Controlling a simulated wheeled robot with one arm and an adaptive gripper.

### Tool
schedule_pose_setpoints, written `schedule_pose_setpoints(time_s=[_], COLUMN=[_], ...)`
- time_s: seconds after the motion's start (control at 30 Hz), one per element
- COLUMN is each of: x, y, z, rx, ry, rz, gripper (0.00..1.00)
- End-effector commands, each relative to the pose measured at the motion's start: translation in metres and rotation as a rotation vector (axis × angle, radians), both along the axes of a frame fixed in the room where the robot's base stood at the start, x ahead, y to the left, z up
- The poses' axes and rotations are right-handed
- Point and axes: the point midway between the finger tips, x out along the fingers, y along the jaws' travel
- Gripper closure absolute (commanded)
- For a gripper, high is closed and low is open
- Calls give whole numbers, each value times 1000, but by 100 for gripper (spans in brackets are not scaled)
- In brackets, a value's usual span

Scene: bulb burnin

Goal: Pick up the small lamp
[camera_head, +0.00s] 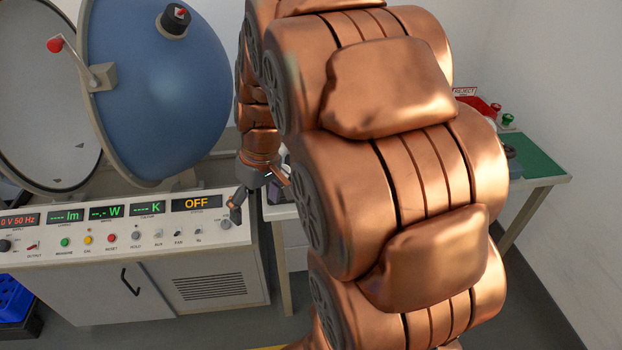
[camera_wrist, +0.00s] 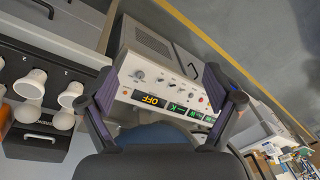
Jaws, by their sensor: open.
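Several white lamps show at the left edge of the wrist view, by a black panel with number marks. One lamp (camera_wrist: 31,83) is at the far left and another lamp (camera_wrist: 70,94) is beside it, with more white round shapes below them. I cannot tell which is the small lamp. My gripper (camera_wrist: 165,92) is open and empty, its purple-padded fingers spread in front of the console, with the lamps outside them to the left. In the head view my gripper (camera_head: 235,208) is small, near the console's right end. My arm hides much of that view; no lamp is clear there.
The control console (camera_head: 120,244) has displays, one reading OFF, and several knobs. A large blue sphere (camera_head: 165,85) stands open above it. A green-topped table (camera_head: 535,160) with a red reject bin (camera_head: 480,106) is at the right. Blue crates (camera_head: 12,298) sit at lower left.

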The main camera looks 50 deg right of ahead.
Motion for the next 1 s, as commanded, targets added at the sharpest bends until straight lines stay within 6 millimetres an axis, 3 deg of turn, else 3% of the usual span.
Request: schedule_pose_setpoints(time_s=[0.1,0.3,0.5,0.6,0.8,1.0], x=[32,68,82,83,83,90], y=[-49,-140,-228,-257,-283,-283], z=[-16,-39,-60,-68,-75,-91], rx=[-1,-32,-86,-108,-132,-131], ry=[-63,-171,-259,-284,-308,-308], rz=[-12,-13,-13,-10,-8,-6], gripper=[10,10,10,10,10,10])
